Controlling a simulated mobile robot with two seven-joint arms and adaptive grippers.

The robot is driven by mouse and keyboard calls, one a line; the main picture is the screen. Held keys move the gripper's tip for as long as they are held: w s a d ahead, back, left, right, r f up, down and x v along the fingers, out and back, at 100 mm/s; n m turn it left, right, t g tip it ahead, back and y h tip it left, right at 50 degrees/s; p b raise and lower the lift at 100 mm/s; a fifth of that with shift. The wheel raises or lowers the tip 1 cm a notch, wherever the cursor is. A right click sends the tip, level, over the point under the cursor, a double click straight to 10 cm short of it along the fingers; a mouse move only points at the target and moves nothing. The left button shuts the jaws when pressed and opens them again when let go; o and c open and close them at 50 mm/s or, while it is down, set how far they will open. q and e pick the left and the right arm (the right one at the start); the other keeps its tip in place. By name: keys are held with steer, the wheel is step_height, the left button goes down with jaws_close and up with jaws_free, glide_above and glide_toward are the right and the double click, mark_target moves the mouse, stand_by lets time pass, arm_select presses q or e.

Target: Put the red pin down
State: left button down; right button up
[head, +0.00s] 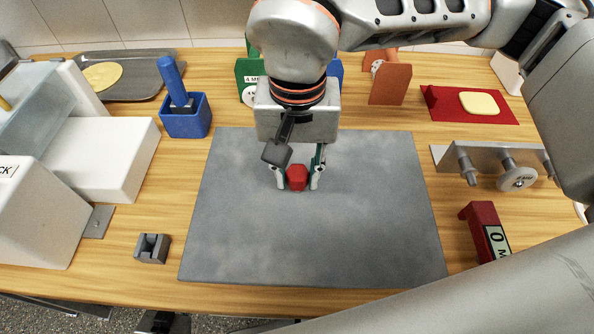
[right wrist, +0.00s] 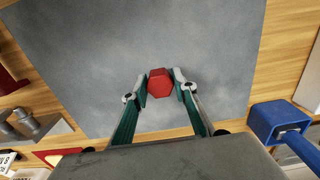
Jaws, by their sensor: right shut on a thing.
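The red pin (head: 297,178) is a small red piece with a faceted end, over the grey marble slab (head: 330,240). My right gripper (head: 297,182) is shut on it, one finger on each side. In the right wrist view the red pin (right wrist: 159,83) sits between the two fingertips of the gripper (right wrist: 160,86). I cannot tell whether the pin touches the slab. My left gripper does not show.
A blue holder (head: 186,118) with a blue-handled tool stands left of the slab. A small grey block (head: 152,248) lies at the front left. A red block (head: 484,232) and a metal bracket with pegs (head: 490,160) lie to the right. Most of the slab is bare.

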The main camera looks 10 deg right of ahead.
mark_target(297, 173)
steer(key=shift+f, duration=0.2)
steer(key=shift+f, duration=0.1)
steer(key=o, duration=1.2)
step_height(297, 173, up, 12)
steer(key=p, duration=0.1)
steer(key=shift+r, duration=0.2)
